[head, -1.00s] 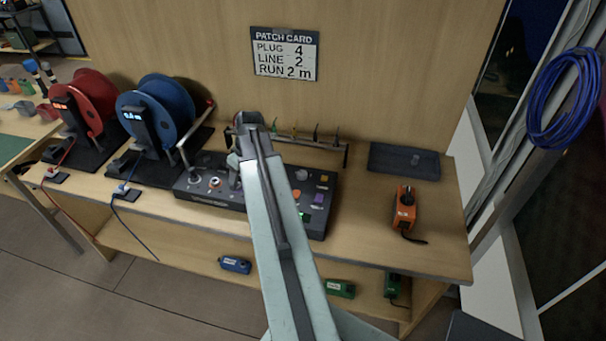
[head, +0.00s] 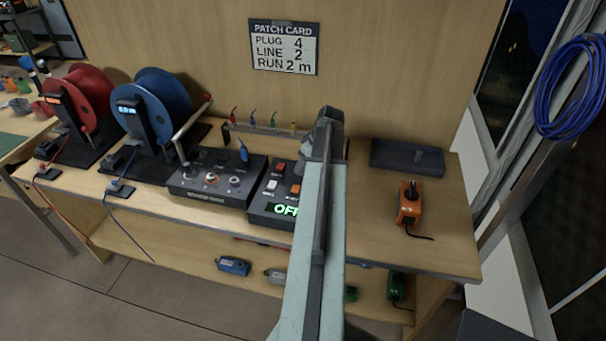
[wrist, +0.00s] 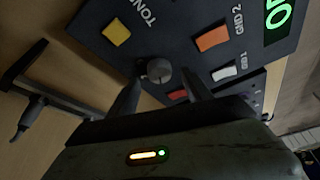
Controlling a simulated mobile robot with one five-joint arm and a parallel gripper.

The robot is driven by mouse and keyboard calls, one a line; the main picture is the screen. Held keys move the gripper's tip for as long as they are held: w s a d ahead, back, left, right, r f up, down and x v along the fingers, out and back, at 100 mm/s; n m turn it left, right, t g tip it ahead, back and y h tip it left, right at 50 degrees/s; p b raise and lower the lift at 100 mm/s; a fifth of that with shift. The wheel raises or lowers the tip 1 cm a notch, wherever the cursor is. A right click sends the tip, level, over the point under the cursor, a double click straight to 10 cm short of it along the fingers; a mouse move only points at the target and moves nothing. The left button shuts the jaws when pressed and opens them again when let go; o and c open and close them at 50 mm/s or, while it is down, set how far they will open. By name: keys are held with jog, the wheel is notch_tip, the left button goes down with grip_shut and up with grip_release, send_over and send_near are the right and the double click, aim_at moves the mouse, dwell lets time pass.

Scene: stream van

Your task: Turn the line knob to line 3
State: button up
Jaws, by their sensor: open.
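In the head view my gripper (head: 328,118) is over the back of the right control box (head: 258,212). In the wrist view my gripper (wrist: 160,77) is open, with a finger on either side of a round dark knob (wrist: 158,70). Several smaller knobs (head: 212,179) sit on the left control box (head: 205,196), too small to read. The patch card (head: 284,47) reads plug 4, line 2, run 2 m.
Near the knob are a yellow button (wrist: 117,32), an orange switch (wrist: 212,39), a white switch (wrist: 224,73) and a green display (wrist: 278,12). A rack of small coloured plugs (head: 272,130) stands behind. A grey tray (head: 407,158) and orange device (head: 409,205) lie to the right.

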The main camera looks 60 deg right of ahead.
jog(key=b+x, duration=0.1)
jog(key=x, duration=0.1)
jog(key=shift+f, duration=0.3)
jog(key=shift+r, duration=0.15)
grip_shut()
